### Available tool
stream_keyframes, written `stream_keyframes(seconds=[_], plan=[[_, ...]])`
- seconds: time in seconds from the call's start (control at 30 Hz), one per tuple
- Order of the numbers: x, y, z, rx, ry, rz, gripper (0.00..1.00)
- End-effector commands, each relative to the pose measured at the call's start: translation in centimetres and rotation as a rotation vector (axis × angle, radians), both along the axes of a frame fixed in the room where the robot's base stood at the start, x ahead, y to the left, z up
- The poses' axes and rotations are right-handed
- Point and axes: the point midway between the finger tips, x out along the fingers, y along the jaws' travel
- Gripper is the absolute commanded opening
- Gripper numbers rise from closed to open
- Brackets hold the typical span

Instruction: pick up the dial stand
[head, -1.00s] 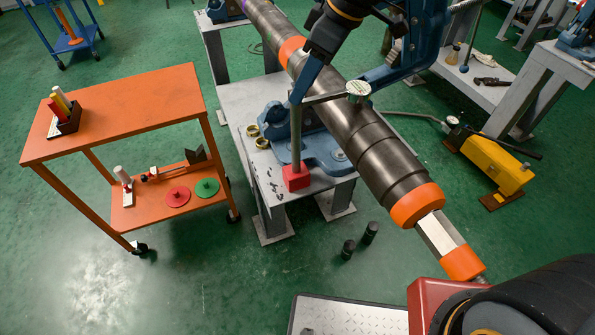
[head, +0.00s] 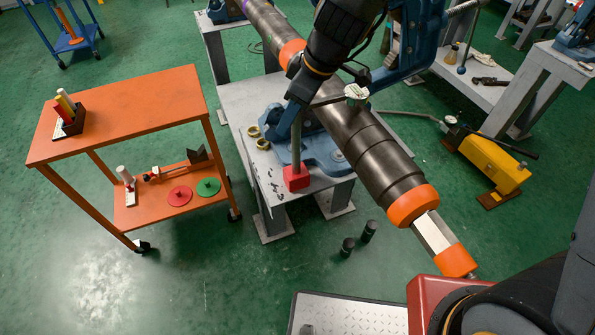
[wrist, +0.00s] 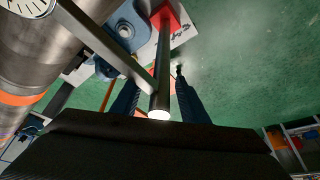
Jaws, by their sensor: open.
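The dial stand has a red block base (head: 296,179), a grey upright post and a crossbar with a round dial (head: 356,92). It stands upright at the near corner of the grey vise table, its crossbar reaching over the big pipe. My gripper (head: 298,100) is at the upper part of the post in the head view. In the wrist view, the open blue fingers (wrist: 155,80) lie on either side of the post (wrist: 164,60), with the red base beyond them. Contact with the post cannot be told.
The dark pipe (head: 372,150) with orange collars runs diagonally beside the stand in the blue vise (head: 322,152). Brass rings (head: 257,137) lie on the grey table (head: 240,95). An orange cart (head: 140,105) stands left, with green floor between.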

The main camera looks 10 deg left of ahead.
Motion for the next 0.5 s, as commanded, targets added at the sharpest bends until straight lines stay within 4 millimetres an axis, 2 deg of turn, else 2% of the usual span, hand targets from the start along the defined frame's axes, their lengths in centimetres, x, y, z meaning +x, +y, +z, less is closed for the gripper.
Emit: stream_keyframes(seconds=[0.13,0.37,0.4,0.5], plan=[[0.0,0.01,0.02,0.0,0.0,0.0,0.4],[-0.03,0.0,0.01,0.0,0.001,0.0,0.03],[-0.03,0.0,0.01,0.0,0.001,0.0,0.0],[-0.06,0.0,-0.01,0.0,0.002,0.001,0.0]])
